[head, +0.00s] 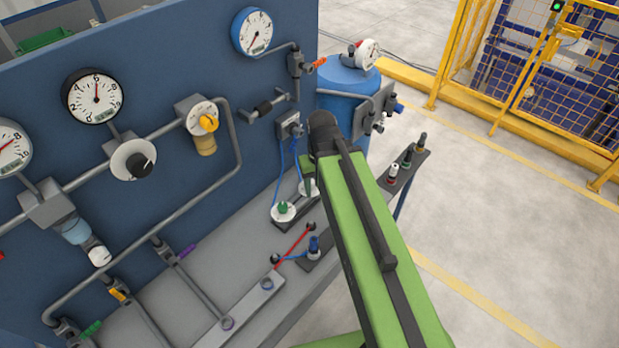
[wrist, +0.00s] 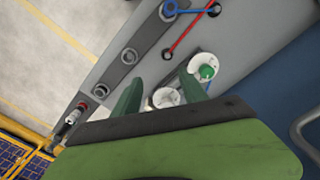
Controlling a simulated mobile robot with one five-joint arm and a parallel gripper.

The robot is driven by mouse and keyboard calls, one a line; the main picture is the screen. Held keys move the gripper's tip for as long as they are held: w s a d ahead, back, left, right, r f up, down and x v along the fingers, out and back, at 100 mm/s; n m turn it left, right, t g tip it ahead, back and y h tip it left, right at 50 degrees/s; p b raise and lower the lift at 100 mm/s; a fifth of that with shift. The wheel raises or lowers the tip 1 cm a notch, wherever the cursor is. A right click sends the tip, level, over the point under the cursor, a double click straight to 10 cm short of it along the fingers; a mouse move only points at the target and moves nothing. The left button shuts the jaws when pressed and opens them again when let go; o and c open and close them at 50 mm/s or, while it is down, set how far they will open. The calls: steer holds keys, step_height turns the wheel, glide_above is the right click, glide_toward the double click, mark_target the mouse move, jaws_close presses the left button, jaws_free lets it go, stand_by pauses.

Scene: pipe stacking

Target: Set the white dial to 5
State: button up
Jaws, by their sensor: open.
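A white dial (wrist: 166,97) sits on a grey plate on the bench, showing between my fingers in the wrist view. In the head view the white dial (head: 308,187) is partly hidden behind my gripper. Its setting is too small to read. My gripper (wrist: 160,77) is open, with its two green fingers apart and nothing held. It is above the dial; whether it touches cannot be told. Beside it on the same plate is a white disc with a green knob (head: 283,210), also in the wrist view (wrist: 204,70).
A blue panel (head: 190,60) with gauges and pipes stands behind the bench (head: 195,265). A blue tank (head: 345,85) stands beyond.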

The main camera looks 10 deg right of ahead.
steer(key=w+r+n+p, duration=0.5)
steer(key=w+n, duration=0.2)
steer(key=w, duration=0.6)
steer(key=shift+n, duration=0.3)
steer(key=f+b, duration=1.7)
steer(key=b, duration=0.1)
steer(key=shift+w+f, duration=0.15)
steer(key=shift+w, duration=0.05)
steer(key=shift+c, duration=0.3)
jaws_close()
steer(key=shift+d, duration=0.2)
